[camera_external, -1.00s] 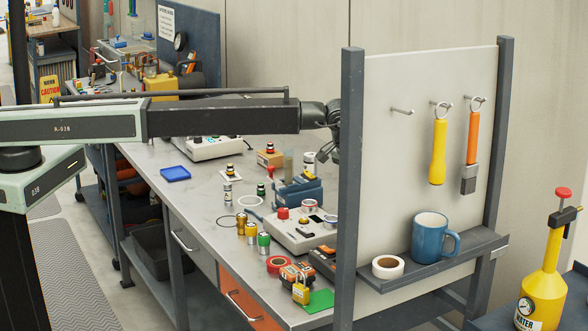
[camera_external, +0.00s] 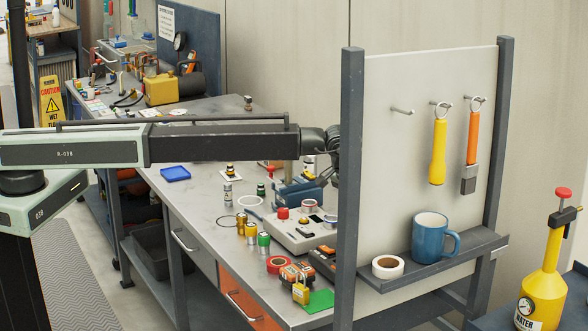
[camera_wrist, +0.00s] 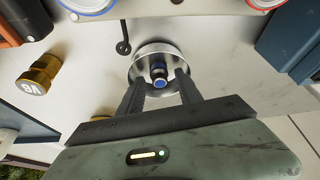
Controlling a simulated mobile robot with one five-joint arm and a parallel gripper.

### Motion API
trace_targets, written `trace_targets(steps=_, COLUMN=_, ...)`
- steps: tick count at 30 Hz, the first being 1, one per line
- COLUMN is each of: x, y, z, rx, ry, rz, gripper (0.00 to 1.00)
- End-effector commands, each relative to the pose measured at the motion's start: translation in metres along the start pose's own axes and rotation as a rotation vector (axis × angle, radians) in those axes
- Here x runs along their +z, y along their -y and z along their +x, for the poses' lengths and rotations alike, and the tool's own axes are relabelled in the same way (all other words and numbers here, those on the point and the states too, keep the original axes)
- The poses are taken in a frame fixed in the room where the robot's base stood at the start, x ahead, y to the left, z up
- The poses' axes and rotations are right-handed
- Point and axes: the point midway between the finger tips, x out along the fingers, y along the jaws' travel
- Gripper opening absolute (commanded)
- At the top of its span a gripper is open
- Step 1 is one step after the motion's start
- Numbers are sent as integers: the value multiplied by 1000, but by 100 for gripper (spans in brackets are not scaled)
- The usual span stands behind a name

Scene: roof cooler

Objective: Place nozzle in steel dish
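In the wrist view a round, shallow steel dish (camera_wrist: 142,62) lies on the pale worktop. A small dark nozzle with blue rings (camera_wrist: 159,72) shows nearly end-on within the dish's outline. My gripper (camera_wrist: 160,80) is over the near side of the dish, with one finger on each side of the nozzle. Gaps show between the nozzle and both fingers, so the gripper looks open. Whether the nozzle touches the dish floor is hard to tell. In the external view my gripper (camera_external: 329,178) is partly hidden by the panel's post; dish and nozzle are hidden there.
The upright panel (camera_external: 410,120) with hanging tools and a blue mug (camera_external: 428,238) stands near the arm. A blue tray (camera_external: 175,173) sits on the bench.

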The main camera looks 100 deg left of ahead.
Motion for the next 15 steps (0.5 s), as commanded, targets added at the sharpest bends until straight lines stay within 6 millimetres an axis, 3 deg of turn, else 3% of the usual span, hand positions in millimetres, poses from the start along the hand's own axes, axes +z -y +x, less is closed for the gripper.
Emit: trace_targets(steps=15, x=-1, y=1, z=-1, rx=-1, ry=-1, rz=0, gripper=49)
